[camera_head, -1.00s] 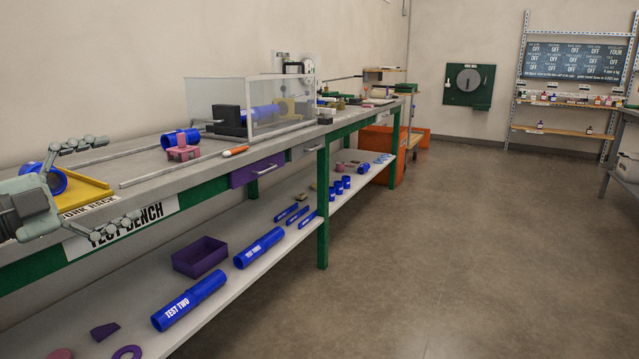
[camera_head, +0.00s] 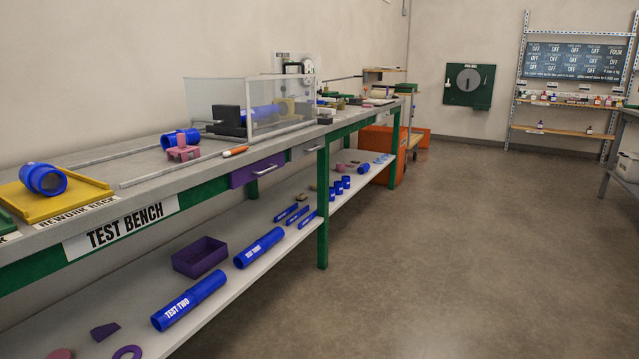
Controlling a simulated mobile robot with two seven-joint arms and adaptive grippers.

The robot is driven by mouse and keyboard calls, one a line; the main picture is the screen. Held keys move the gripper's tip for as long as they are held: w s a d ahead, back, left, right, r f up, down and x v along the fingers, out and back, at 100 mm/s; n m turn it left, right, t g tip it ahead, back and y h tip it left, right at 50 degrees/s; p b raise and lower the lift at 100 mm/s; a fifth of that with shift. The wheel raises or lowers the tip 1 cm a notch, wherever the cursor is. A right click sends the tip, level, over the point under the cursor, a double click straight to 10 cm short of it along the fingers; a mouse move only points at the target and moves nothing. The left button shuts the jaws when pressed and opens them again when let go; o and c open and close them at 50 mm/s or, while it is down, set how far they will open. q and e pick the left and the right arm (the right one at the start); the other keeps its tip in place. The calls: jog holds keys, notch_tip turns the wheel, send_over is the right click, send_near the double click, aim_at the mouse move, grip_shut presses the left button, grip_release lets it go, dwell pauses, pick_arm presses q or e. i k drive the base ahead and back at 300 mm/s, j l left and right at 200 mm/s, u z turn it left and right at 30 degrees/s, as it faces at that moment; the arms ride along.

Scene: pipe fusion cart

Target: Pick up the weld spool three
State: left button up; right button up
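A short blue pipe spool (camera_head: 43,179) lies on the yellow rework rack (camera_head: 92,190) at the left end of the test bench. Another blue pipe piece (camera_head: 181,138) rests on the bench behind a pink stand (camera_head: 183,154). A further blue pipe (camera_head: 262,112) lies inside the clear-walled enclosure. I cannot read a label on any of these, so I cannot tell which is weld spool three. Neither of my grippers is in view.
The lower shelf holds blue pipes marked TEST (camera_head: 190,301) (camera_head: 260,248), a purple bin (camera_head: 200,257) and several small blue pieces. A green bench leg (camera_head: 323,208) stands mid-picture. An orange cabinet (camera_head: 378,148) is farther back. The floor (camera_head: 460,250) at right is clear.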

aim_at(43, 178)
jog(key=u, duration=1.35)
